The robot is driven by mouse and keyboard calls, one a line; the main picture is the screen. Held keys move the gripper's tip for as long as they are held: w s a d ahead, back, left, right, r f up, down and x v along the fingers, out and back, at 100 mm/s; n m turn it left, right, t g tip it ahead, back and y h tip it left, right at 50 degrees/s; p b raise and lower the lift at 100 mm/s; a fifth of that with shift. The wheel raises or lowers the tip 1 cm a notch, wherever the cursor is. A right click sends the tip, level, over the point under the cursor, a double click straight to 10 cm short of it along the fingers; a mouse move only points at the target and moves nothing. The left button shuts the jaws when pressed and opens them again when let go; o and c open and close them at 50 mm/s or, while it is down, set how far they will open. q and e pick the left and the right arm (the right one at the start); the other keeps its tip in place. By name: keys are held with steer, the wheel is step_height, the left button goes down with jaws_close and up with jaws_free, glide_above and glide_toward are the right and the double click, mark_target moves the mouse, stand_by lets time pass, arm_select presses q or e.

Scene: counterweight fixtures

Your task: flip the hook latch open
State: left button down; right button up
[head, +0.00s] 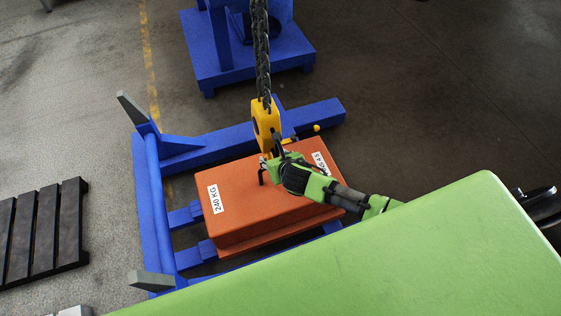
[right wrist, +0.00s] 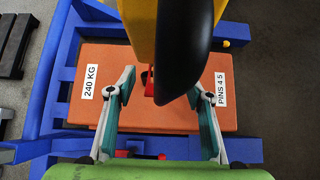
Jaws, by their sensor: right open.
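The yellow hook block (head: 264,122) hangs on a dark chain (head: 262,55) over an orange weight (head: 240,200) labelled 240 KG. My right gripper (head: 266,168) is at the bottom of the block, just above the weight. The yellow block (right wrist: 138,28) and a large dark curved part (right wrist: 185,45) fill the top middle there; I cannot tell whether that part is the latch. My left gripper is out of view.
A blue frame (head: 150,190) with grey upright tips surrounds the weight. Another blue stand (head: 215,65) is behind it. A dark pallet (head: 45,230) lies at the left. A green surface (head: 400,260) covers the lower right. The floor at the upper right is clear.

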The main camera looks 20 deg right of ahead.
steer(key=v, duration=0.9)
steer(key=shift+s, duration=0.2)
